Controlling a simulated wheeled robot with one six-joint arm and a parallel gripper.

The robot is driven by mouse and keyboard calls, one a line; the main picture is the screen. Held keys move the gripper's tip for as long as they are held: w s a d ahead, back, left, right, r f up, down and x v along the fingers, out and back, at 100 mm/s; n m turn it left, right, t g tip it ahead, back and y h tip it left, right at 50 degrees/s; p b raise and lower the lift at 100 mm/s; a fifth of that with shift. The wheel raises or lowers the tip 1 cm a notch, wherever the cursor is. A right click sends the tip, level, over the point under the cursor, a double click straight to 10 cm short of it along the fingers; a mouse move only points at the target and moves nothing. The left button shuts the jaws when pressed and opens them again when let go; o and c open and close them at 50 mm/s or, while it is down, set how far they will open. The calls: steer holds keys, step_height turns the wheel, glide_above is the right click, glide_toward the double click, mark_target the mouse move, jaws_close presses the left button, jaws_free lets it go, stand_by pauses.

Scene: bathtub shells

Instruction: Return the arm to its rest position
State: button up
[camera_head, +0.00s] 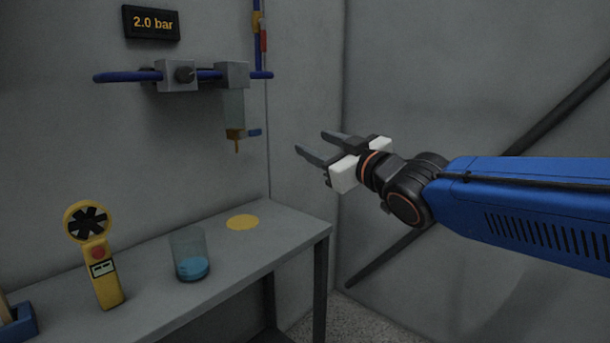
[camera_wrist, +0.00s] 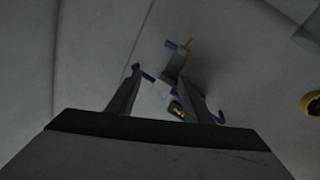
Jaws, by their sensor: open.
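My gripper (camera_head: 318,143) is at the centre right in the head view, at the end of my blue arm. Its two dark fingers are apart and point left, with nothing between them. It is in the air, away from the wall and above the level of the table (camera_head: 275,243). In the wrist view my gripper (camera_wrist: 160,95) shows its two fingers spread apart. Past them the wall-mounted pipe fittings (camera_wrist: 178,65) appear small and at a distance.
On the table stand a yellow handheld meter (camera_head: 97,262) and a glass with blue liquid (camera_head: 190,257), near a yellow disc (camera_head: 243,222). A blue pipe (camera_head: 125,77) with a valve and a filter bowl (camera_head: 233,105) runs along the wall. A display (camera_head: 152,23) reads 2.0 bar. A dark diagonal bar (camera_head: 560,105) is behind my arm.

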steer(key=s+d+f+m+g+h, duration=0.2)
steer(key=s+d+f+m+h, duration=0.15)
steer(key=d+f, duration=0.55)
steer(key=s+d+f+m+g+h, duration=0.1)
steer(key=s+d+f+m+h, duration=0.15)
steer(key=d+f+h, duration=0.6)
steer(key=s+d+f+m+g, duration=0.2)
steer(key=s+d+f, duration=0.3)
steer(key=s+f, duration=0.3)
steer(key=s+d+f+m+g+y, duration=0.1)
steer(key=s+d+f+g, duration=0.4)
steer(key=s, duration=0.7)
step_height(320, 180, down, 3)
steer(key=shift+s+r+m+g, duration=0.15)
steer(key=shift+m+g, duration=0.15)
steer(key=shift+m, duration=0.6)
steer(key=shift+d, duration=0.1)
stand_by(0.9)
